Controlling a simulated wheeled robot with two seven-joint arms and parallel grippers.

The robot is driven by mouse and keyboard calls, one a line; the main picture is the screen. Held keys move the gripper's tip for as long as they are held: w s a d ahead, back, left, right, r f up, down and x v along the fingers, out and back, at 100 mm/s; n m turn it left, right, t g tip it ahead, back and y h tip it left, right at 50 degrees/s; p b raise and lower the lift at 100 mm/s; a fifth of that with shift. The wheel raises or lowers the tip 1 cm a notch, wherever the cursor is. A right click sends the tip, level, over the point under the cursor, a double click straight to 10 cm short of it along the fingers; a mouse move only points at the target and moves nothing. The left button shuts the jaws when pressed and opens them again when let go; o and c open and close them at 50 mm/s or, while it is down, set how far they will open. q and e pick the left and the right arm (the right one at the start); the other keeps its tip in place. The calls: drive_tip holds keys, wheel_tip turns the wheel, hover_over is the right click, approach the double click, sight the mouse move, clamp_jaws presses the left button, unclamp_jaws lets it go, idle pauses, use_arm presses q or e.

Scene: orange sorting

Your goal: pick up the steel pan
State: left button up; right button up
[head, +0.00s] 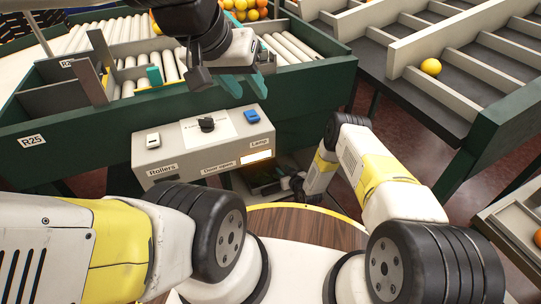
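I cannot clearly make out a steel pan. Below the control box in the head view is a dark recess or tray-like shape (262,188), too dim to identify. My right gripper (290,184) reaches down beside this dark shape, low under the box's right end. It is small and dark, so its fingers and anything in them cannot be told. My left gripper (246,86) is high in the view, above the control box and in front of the roller bed. Its two teal fingers are apart, with nothing seen between them.
The control box (175,155) has labelled switches and a lit panel. A green-sided roller conveyor (95,135) stands behind it, with oranges (240,8) at the back. Divided sorting lanes (470,85) at right hold one orange (431,67). Another tray (510,225) is at lower right.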

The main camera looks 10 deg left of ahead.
drive_tip(key=shift+x, duration=1.9)
drive_tip(key=shift+f, duration=0.1)
clamp_jaws()
